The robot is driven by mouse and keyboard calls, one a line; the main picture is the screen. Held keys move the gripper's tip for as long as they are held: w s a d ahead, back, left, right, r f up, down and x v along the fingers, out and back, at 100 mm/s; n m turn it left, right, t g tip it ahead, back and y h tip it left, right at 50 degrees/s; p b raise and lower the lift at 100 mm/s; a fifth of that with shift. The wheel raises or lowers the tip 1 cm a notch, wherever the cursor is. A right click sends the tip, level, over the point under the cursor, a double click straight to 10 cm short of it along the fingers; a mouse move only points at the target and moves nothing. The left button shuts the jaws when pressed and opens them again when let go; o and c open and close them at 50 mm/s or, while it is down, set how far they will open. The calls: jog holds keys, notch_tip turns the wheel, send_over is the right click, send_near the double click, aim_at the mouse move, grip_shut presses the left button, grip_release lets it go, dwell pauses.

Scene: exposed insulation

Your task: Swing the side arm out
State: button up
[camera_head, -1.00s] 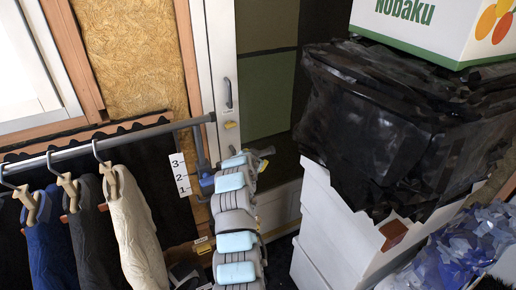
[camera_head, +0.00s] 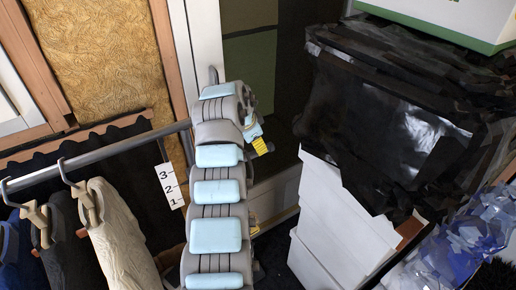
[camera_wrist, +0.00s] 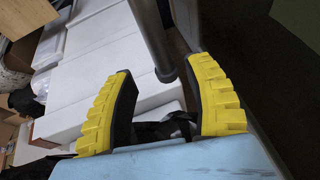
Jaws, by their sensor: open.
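A grey metal clothes rail (camera_head: 120,148) crosses the left of the head view, and its right end is hidden behind my arm. In the wrist view a grey bar (camera_wrist: 150,35), perhaps the side arm, comes down from the top edge. Its rounded end shows between and just beyond my fingertips; I cannot tell whether they touch. My gripper (camera_wrist: 160,100) has yellow ridged fingertips standing apart, with nothing clamped. In the head view my gripper (camera_head: 262,147) is partly hidden behind my wrist, in front of the dark green panel.
Several garments (camera_head: 120,240) hang on the rail at the left. A white strip numbered 1 to 3 (camera_head: 170,185) hangs below it. White boxes (camera_head: 335,215) topped with black plastic (camera_head: 385,120) stand close on the right. A blue plastic bundle (camera_head: 465,240) lies at lower right.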

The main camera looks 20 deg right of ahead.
jog(key=shift+p+x, duration=0.65)
jog(key=shift+x, duration=2.35)
grip_shut()
